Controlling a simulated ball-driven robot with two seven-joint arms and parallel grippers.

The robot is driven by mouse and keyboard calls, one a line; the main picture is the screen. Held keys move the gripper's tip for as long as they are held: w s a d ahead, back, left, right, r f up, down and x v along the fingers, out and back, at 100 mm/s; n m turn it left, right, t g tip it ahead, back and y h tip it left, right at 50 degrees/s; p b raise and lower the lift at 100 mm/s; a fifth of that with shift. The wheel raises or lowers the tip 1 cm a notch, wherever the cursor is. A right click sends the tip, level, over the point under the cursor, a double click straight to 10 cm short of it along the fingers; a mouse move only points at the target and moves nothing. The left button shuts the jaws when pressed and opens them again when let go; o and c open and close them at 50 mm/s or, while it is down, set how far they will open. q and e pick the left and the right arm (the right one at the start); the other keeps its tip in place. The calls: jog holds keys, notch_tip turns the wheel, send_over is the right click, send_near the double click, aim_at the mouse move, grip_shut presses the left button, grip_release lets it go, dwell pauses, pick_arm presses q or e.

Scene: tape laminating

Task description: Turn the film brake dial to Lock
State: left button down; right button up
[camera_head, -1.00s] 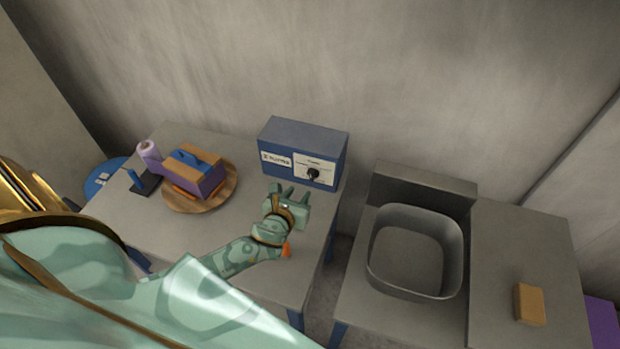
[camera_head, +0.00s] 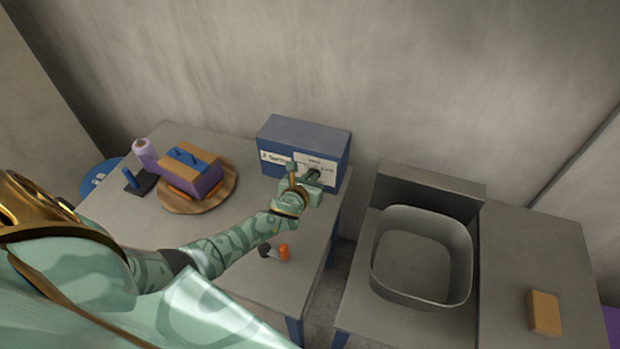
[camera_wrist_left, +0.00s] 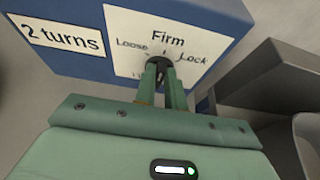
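The film brake dial is a small black knob (camera_wrist_left: 160,64) on the white label of a blue box (camera_head: 305,139). In the left wrist view the label reads "Firm" above, "Loose" to the left and "Lock" to the right of the knob. My left gripper (camera_head: 309,175) is at the box front. In the wrist view its two fingers (camera_wrist_left: 161,80) are close together with the knob between their tips, and they look shut on it. The fingers partly hide the knob and the lower label. The knob's pointer is too small to read surely. My right gripper is out of view.
A purple, orange and blue block (camera_head: 190,172) rests on a round wooden board (camera_head: 228,188) at the left. Beside it are a lilac roll (camera_head: 145,153) and a blue-handled tool (camera_head: 134,180). A small orange-tipped item (camera_head: 284,252) lies near the table edge. A grey basin (camera_head: 421,295) stands right.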

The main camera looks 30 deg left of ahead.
pick_arm(q)
jog(key=shift+y, duration=0.3)
jog(key=m+y, duration=0.2)
jog(key=m, duration=0.1)
jog(key=d+m+y+p, duration=0.1)
jog(key=m, duration=0.1)
jog(key=shift+w+d+f, duration=0.1)
jog(key=shift+w+f, duration=0.05)
jog(key=shift+f, duration=0.1)
jog(key=shift+d+f+m+y, duration=0.1)
jog(key=shift+m+y, duration=0.5)
jog(key=shift+m, duration=0.3)
jog(key=c, duration=1.5)
grip_release()
jog(key=shift+o, duration=0.2)
